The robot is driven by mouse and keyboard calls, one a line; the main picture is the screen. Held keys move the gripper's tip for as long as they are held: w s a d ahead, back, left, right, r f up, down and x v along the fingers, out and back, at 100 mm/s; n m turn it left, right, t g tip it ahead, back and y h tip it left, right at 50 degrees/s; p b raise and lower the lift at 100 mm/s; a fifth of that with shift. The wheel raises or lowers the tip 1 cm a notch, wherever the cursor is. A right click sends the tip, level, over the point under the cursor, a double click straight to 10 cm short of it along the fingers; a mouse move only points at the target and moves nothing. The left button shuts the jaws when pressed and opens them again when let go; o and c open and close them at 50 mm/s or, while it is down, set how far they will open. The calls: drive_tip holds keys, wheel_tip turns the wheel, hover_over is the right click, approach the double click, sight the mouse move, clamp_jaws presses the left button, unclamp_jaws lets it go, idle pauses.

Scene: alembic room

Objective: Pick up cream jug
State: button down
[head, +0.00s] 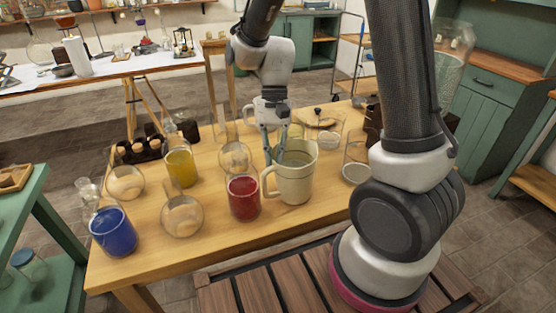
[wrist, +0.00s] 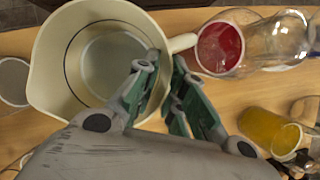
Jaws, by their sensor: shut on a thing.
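The cream jug (head: 297,184) stands upright on the wooden table, with its handle toward the left. In the wrist view the jug (wrist: 44,62) fills the upper left and looks empty, with its handle at the upper right of its rim. My gripper (head: 276,158) comes down from above at the jug's rim. In the wrist view my gripper (wrist: 164,92) is shut on the jug's wall near the handle, one finger inside and one outside. The contact itself is partly hidden by the fingers. I cannot tell whether the base is touching the table.
A beaker of red liquid (head: 244,198) stands close beside the handle. A yellow beaker (head: 181,168), a blue beaker (head: 113,232) and round glass flasks (head: 182,216) stand further left. The table's (head: 225,244) front edge is clear.

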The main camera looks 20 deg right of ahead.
wheel_tip(320, 180, up, 10)
drive_tip(key=shift+f, duration=0.2)
idle(0.6)
idle(1.0)
